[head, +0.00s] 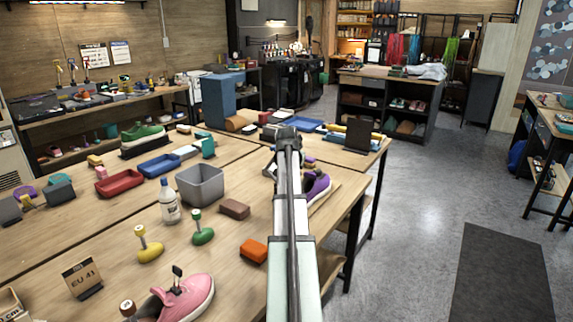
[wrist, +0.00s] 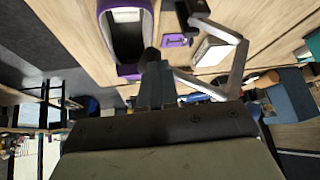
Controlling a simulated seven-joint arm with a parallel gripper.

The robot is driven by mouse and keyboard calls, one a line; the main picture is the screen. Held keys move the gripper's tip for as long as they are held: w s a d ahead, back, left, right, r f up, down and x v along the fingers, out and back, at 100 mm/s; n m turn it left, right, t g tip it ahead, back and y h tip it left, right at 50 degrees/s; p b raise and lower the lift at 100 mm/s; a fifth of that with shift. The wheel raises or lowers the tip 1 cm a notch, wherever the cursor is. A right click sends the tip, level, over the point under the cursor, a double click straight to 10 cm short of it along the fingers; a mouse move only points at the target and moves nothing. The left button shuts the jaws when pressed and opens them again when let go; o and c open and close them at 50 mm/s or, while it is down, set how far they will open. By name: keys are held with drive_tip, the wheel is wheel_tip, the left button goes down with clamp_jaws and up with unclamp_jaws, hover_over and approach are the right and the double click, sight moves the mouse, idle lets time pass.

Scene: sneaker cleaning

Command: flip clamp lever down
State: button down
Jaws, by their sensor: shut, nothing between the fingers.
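A purple sneaker (head: 317,187) stands on a board near the table's right edge, just right of my arm in the head view. In the wrist view the purple sneaker (wrist: 128,40) is seen from above, at the upper left. My gripper (wrist: 152,56) is shut and empty, its tips close to the sneaker's lower right side; I cannot tell whether they touch it. A bent grey metal bar (wrist: 228,38) with a black end stands right of the fingers; it may be the clamp lever, but I cannot tell. In the head view my arm hides the fingers.
On the table (head: 105,248) are a grey bin (head: 200,185), a white bottle (head: 168,201), an orange block (head: 253,251), a brown block (head: 235,209), brushes and a pink sneaker (head: 185,298). A dark stand (head: 359,136) is at the far right.

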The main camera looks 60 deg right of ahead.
drive_tip(key=s+f+t, duration=0.2)
drive_tip(key=s+f+m+t, duration=0.1)
drive_tip(key=s+f+t, duration=0.1)
drive_tip(key=f, duration=0.1)
drive_tip(key=shift+s+m+t, duration=0.15)
drive_tip(key=shift+m+t, duration=0.15)
drive_tip(key=shift+t, duration=0.1)
drive_tip(key=shift+s+f, duration=0.25)
drive_tip(key=shift+f, duration=0.35)
drive_tip(key=shift+r, duration=0.1)
drive_tip(key=shift+s+a+r, duration=0.1)
drive_tip(key=shift+a+r, duration=0.1)
drive_tip(key=shift+r, duration=0.2)
drive_tip(key=s+a+r, duration=0.5)
drive_tip(key=s+a, duration=0.2)
drive_tip(key=s, duration=0.1)
drive_tip(key=shift+s+r, duration=0.3)
drive_tip(key=shift+s, duration=0.05)
